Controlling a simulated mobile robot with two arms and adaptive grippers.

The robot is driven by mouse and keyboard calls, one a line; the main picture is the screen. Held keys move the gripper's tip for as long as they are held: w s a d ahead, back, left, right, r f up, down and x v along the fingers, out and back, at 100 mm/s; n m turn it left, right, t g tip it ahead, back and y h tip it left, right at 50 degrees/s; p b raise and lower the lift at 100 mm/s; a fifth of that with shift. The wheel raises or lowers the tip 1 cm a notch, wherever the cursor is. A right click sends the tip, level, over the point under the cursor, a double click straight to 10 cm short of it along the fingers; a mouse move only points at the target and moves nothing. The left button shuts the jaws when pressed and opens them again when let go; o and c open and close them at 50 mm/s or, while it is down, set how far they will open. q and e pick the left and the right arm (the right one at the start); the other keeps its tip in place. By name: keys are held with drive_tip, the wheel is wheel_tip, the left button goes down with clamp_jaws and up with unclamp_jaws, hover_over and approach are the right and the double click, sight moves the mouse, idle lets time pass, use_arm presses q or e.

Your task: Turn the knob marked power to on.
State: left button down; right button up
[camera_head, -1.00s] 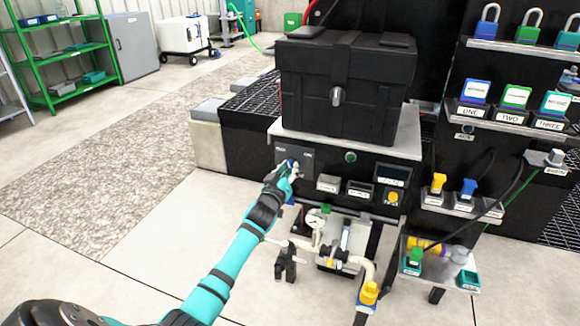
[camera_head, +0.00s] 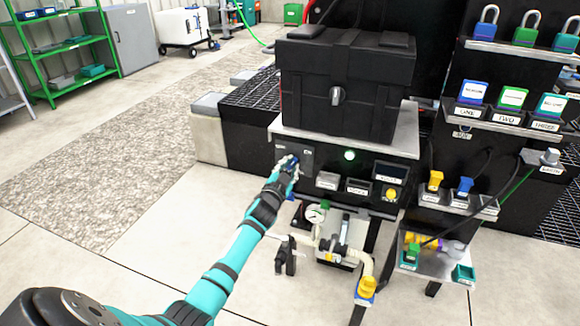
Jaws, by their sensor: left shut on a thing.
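My left gripper (camera_head: 287,166) is at the left end of the black front panel (camera_head: 318,160), under the large black case. It is shut on the power knob, which the fingers mostly hide. The exact angle of the knob cannot be read, and the lettering beside it is too small to read. A round green lamp (camera_head: 349,155) on the panel, right of the gripper, glows bright. My right gripper is not in view.
The black case (camera_head: 345,90) stands on the bench above the panel. A small display (camera_head: 390,172) and a yellow button (camera_head: 390,194) are right on the panel. A gauge (camera_head: 315,214) and pipes sit below. Shelves with padlocks (camera_head: 487,22) stand at right. Floor at left is clear.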

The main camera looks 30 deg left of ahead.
use_arm(q)
drive_tip(key=shift+m, duration=1.5)
drive_tip(key=c, duration=1.3)
unclamp_jaws()
drive_tip(key=v, duration=1.2)
drive_tip(key=shift+f, duration=0.15)
